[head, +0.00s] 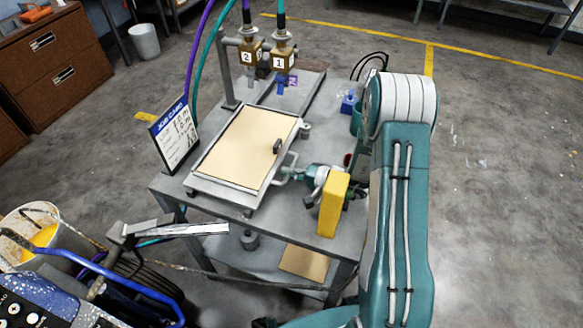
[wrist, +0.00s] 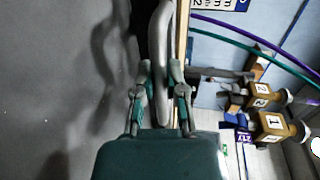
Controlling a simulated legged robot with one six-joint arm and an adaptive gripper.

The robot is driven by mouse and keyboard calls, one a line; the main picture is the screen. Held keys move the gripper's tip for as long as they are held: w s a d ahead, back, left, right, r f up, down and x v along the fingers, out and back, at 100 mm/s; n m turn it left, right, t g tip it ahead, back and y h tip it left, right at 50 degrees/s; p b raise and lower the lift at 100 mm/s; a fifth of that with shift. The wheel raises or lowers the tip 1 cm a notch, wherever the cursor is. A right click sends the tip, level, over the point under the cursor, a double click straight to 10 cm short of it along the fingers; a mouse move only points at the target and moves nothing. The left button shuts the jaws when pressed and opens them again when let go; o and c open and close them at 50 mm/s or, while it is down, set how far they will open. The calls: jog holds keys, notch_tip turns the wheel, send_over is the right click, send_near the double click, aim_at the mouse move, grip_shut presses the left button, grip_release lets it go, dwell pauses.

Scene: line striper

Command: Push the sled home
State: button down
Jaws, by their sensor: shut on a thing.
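The sled (head: 240,147) is a flat metal frame holding a tan board, set on the grey metal table. A metal handle (head: 283,172) sticks out from its right edge, and it also shows upright in the wrist view (wrist: 160,35). My gripper (head: 296,176) is at that edge, shut on the handle; in the wrist view its two fingers (wrist: 164,80) lie on either side of the bar. Rails (head: 306,92) run toward the back of the table, under two brass valve heads marked 2 (head: 248,54) and 1 (head: 283,60).
A job card (head: 174,135) stands at the table's left edge. A yellow block (head: 333,205) shows beside my gripper. Blue and green small items (head: 350,103) sit at the back right. A bucket (head: 35,240) and blue-handled machine stand at the lower left.

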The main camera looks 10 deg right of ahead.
jog(key=shift+s+a+f, duration=0.2)
jog(key=shift+s+f, duration=0.05)
jog(key=shift+s, duration=0.15)
jog(key=c, duration=0.7)
grip_release()
jog(key=shift+w+r, duration=0.1)
notch_tip(320, 180, up, 10)
jog(key=shift+f, duration=0.1)
jog(key=shift+d, duration=0.3)
jog(key=shift+a, duration=0.1)
